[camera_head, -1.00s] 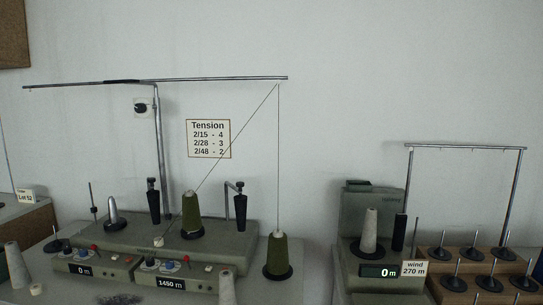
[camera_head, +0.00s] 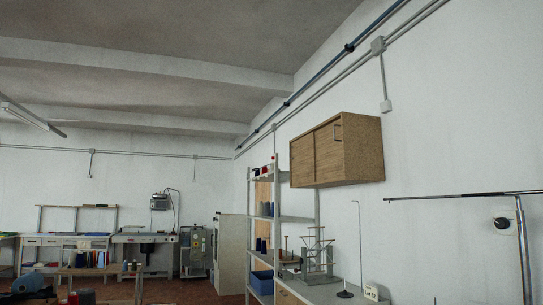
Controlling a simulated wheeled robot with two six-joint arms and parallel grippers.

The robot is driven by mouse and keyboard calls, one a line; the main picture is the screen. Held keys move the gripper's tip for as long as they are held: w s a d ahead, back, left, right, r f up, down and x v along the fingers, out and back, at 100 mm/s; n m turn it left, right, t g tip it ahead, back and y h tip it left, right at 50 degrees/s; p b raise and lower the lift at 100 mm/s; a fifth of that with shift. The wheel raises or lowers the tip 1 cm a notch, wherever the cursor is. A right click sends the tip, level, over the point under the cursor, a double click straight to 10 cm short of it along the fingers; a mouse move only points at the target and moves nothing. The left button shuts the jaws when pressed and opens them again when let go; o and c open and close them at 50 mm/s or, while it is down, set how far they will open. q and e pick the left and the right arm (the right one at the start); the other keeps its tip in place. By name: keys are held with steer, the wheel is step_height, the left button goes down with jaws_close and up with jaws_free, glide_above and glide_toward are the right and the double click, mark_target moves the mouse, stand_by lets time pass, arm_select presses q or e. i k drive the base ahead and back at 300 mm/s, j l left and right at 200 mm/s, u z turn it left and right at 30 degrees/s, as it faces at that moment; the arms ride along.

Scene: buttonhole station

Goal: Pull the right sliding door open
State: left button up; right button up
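A wooden wall cabinet (camera_head: 364,150) hangs high on the right-hand wall. Its front faces left and shows two sliding doors side by side, seen at a steep angle. The right sliding door (camera_head: 328,158) is the nearer one and has a small dark handle (camera_head: 337,132) near its right edge. The left sliding door (camera_head: 302,161) is farther away. Both look shut, with no visible gap. Neither of my grippers is in view.
A shelf rack (camera_head: 262,238) stands beyond. A metal bar (camera_head: 460,195) juts in from the right.

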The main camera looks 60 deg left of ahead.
mark_target(328, 141)
steer(key=u, duration=1.45)
steer(key=i+j+u, duration=0.3)
steer(key=i, duration=0.65)
steer(key=i+u, duration=0.3)
steer(key=i, duration=0.7)
